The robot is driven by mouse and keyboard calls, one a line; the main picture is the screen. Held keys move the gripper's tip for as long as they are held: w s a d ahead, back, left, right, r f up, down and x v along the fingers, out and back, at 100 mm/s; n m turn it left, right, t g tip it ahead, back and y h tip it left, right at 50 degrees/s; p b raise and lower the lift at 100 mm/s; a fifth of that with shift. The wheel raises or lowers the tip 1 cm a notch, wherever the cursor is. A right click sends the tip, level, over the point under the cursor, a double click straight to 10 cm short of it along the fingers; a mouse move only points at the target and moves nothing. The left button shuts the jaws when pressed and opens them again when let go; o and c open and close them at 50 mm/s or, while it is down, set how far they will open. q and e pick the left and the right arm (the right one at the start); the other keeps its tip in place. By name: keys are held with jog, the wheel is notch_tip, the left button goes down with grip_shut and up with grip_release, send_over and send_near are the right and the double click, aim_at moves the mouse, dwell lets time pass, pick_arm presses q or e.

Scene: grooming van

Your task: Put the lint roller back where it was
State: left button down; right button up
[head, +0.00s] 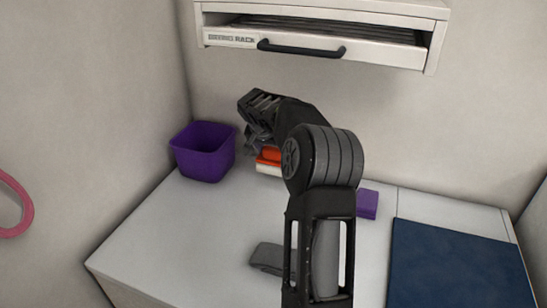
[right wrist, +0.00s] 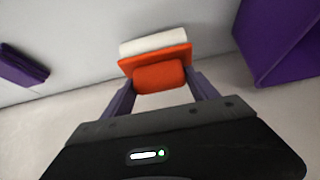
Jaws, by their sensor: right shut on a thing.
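An orange and white thing (right wrist: 158,66), which I take for the lint roller, sits between the fingers of my right gripper (right wrist: 162,90) in the right wrist view. Its orange grip is between the jaws, and a white slab shows beyond it. In the head view its orange part (head: 271,154) and white edge (head: 267,168) show just above or on the light worktop, partly hidden by my right gripper (head: 258,146). I cannot tell whether it touches the surface. My left gripper is not in view.
A purple bin (head: 204,152) stands just left of my right gripper. A small purple block (head: 367,204) lies right of my arm. A dark blue mat (head: 455,265) covers the right side of the worktop (head: 190,235). A drawer unit with a black handle (head: 300,49) hangs above.

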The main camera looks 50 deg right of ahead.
aim_at(272, 155)
notch_tip(272, 155, down, 3)
jog(key=shift+r, duration=0.1)
jog(key=shift+f, duration=0.25)
jog(key=o, duration=1.2)
jog(key=shift+r, duration=0.1)
